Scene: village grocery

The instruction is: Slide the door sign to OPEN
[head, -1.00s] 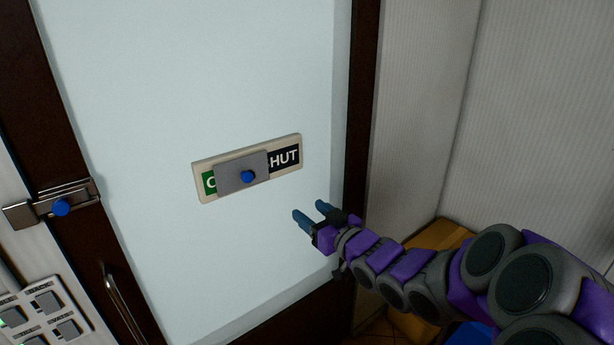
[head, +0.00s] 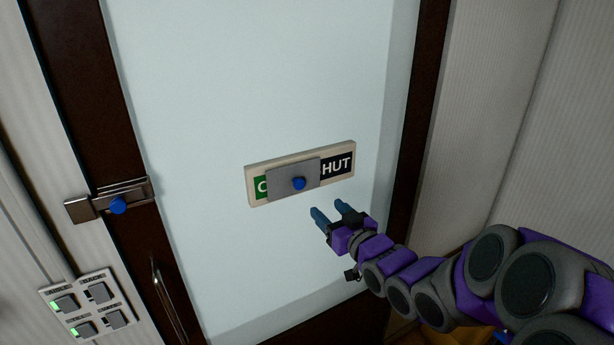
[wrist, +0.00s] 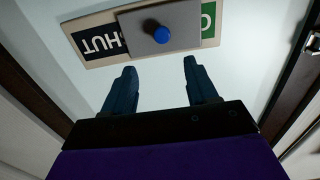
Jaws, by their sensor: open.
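The door sign (head: 250,187) is a cream plate on the pale door panel, with a green part at its left and a black part lettered "HUT" at its right. A grey slider (head: 283,180) with a blue knob (head: 299,183) covers its middle, hiding some letters. In the wrist view the sign (wrist: 97,62) appears upside down, with the slider (wrist: 185,18) and blue knob (wrist: 162,35) beyond the fingertips. My gripper (head: 329,212) is open and empty, below and a little right of the knob, apart from it. Its two blue fingers (wrist: 157,82) point toward the sign.
A metal latch with a blue knob (head: 118,205) sits on the dark door frame at left. Below it are a door handle (head: 168,300) and a panel of several switches (head: 90,306). A ribbed wall (head: 485,100) stands at right. The door panel around the sign is clear.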

